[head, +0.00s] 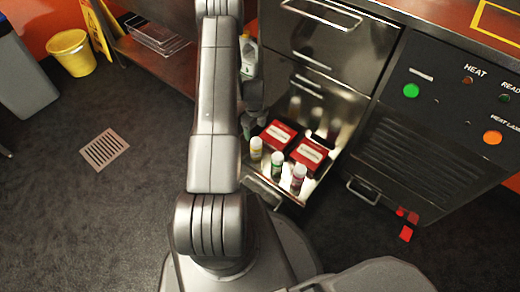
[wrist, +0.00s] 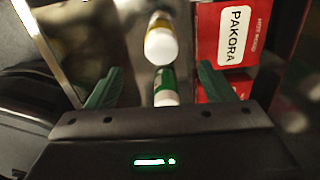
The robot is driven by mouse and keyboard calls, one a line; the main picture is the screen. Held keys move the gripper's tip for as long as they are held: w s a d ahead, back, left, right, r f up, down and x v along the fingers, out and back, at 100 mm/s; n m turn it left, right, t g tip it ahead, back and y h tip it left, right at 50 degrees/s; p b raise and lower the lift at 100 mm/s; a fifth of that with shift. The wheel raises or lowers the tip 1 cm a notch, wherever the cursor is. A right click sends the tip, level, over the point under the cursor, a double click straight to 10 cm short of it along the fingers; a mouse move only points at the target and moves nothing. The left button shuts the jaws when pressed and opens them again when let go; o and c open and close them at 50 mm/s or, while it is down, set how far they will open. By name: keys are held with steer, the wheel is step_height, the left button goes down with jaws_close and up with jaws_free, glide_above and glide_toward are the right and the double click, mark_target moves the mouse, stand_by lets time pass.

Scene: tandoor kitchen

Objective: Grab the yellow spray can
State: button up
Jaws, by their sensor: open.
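The yellow spray can (head: 256,150), with a white cap, stands in the open drawer at its left front side. It also shows in the wrist view (wrist: 161,40), just beyond my fingertips. A green-labelled can (head: 277,164) stands beside it; in the wrist view this can (wrist: 165,88) appears between my fingers. My gripper (wrist: 160,70) is open and empty, its green fingers spread to either side. In the head view my arm hides much of the gripper, which is at the drawer's left side.
A pink-labelled can (head: 299,177) stands at the right of the row. Red boxes (head: 309,152) lie behind the cans, and the drawer walls (head: 335,163) enclose them. A floor drain (head: 103,149) and yellow bucket (head: 73,52) are at left, with open floor between.

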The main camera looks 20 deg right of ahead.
mark_target(256, 147)
step_height(256, 147, down, 14)
steer(key=b, duration=0.4)
steer(key=shift+d, duration=0.1)
steer(key=shift+r, duration=0.1)
steer(key=c, duration=1.2)
